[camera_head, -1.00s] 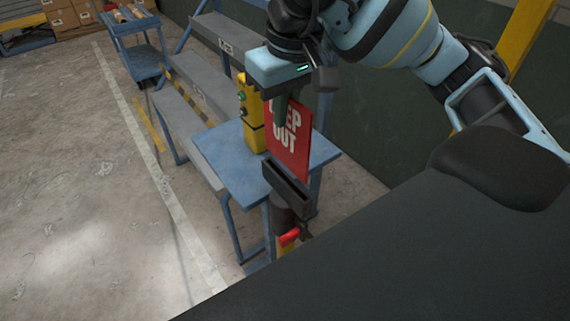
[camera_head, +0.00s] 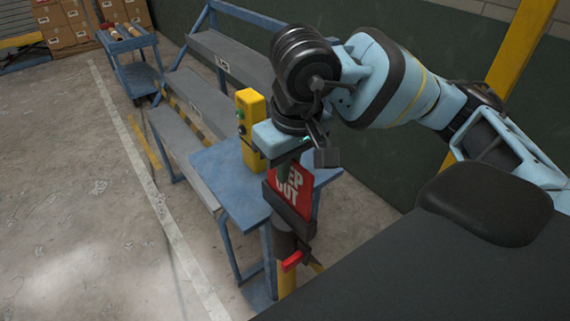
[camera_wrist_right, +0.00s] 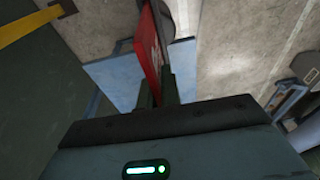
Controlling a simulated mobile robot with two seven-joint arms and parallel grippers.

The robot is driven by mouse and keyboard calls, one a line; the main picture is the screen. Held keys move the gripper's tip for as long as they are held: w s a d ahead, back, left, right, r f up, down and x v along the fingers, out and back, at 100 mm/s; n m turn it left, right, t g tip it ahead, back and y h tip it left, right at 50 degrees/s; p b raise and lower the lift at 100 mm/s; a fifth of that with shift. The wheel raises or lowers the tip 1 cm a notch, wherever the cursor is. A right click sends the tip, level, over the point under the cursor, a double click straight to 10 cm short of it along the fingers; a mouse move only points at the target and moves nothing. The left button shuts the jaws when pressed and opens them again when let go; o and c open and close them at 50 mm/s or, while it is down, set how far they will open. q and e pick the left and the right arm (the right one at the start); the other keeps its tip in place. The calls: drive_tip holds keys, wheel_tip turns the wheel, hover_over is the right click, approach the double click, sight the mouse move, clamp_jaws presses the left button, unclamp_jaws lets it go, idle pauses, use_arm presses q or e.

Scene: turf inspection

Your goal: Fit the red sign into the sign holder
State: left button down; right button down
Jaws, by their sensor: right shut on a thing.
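The red sign (camera_head: 299,188) with white "KEEP OUT" lettering, partly covered, is upright in my right gripper (camera_head: 287,165), which is shut on its upper part. The dark sign holder (camera_head: 290,209) is directly below, on a post with a red lever. The sign's lower edge is hidden by the holder's front wall, so it looks down in the slot; how deep, I cannot tell. In the right wrist view the red sign (camera_wrist_right: 150,45) stands edge-on between the fingers (camera_wrist_right: 157,90). My left gripper is not in view.
A blue table (camera_head: 233,183) stands behind the holder, with a yellow control box (camera_head: 250,125) on it. Grey stepped shelving (camera_head: 190,115) is behind to the left. A blue cart (camera_head: 132,62) and boxes are farther back. The floor at left is clear.

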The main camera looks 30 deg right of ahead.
drive_tip(key=c, duration=2.1)
unclamp_jaws()
drive_tip(key=shift+f, duration=0.2)
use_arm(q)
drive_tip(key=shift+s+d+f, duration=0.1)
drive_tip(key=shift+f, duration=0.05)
use_arm(e)
drive_tip(key=o, duration=0.5)
drive_tip(key=shift+r, duration=0.1)
drive_tip(key=r, duration=0.3)
drive_tip(key=s+r, duration=0.1)
drive_tip(key=r, duration=0.7)
drive_tip(key=shift+s, duration=0.3)
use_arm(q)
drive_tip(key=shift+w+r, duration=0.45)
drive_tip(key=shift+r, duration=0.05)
use_arm(e)
drive_tip(key=shift+s+r, duration=0.1)
drive_tip(key=shift+r, duration=0.5)
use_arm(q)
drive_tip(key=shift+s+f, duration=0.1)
